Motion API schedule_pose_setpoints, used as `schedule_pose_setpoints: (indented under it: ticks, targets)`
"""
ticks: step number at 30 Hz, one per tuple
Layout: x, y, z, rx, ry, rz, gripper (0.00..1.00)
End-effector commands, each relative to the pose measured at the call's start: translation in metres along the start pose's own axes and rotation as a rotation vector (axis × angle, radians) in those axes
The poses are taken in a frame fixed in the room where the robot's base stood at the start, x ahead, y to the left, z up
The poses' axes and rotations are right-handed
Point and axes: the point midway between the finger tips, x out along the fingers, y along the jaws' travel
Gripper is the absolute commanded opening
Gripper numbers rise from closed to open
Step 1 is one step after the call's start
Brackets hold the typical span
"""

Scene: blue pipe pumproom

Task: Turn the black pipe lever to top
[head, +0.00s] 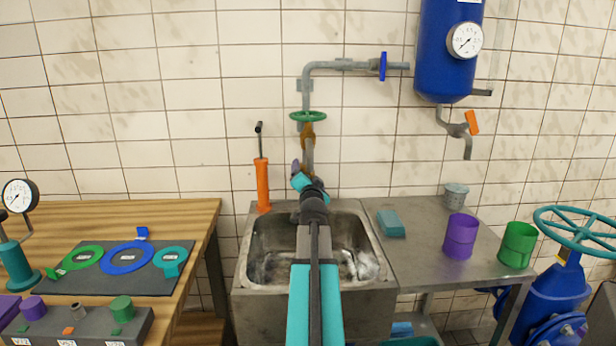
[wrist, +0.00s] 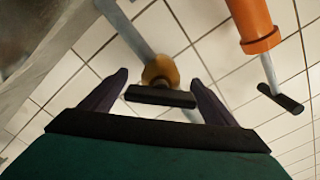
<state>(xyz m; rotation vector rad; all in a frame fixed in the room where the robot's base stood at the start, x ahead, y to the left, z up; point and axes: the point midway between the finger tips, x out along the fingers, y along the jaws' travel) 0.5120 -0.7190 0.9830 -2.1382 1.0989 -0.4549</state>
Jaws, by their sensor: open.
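A black lever (wrist: 160,96) sits on a brass valve body (wrist: 161,70) on the grey pipe in the wrist view. It lies crosswise in that picture. My gripper (wrist: 156,72) is open, with one purple finger on each side of the lever. I cannot tell whether either finger touches it. In the head view, my gripper (head: 300,172) is over the back of the sink, beside the lower part of the vertical pipe (head: 309,155). An orange-brown fitting (head: 308,135) shows just above it. My arm and gripper hide the lever there.
An orange hand pump (head: 262,185) with a black handle stands left of the pipe and also shows in the wrist view (wrist: 257,28). A green handwheel (head: 308,116) is above the fitting. The metal sink (head: 250,272) is below, and the tiled wall (head: 170,110) is close behind.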

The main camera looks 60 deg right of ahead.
Motion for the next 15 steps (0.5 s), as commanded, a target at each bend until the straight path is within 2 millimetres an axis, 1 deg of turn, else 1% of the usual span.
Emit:
schedule_pose_setpoints:
  ticks: [6, 13, 14, 15]
  targets:
    - [-0.0001, -0.0001, 0.0, 0.0, 0.0, 0.0, 0.81]
    - [-0.0002, 0.0, -0.0001, 0.0, 0.0, 0.0, 0.42]
    - [-0.0002, 0.0, -0.0001, 0.0, 0.0, 0.0, 0.4]
    - [-0.0002, 0.0001, -0.0001, 0.0, 0.0, 0.0, 0.4]
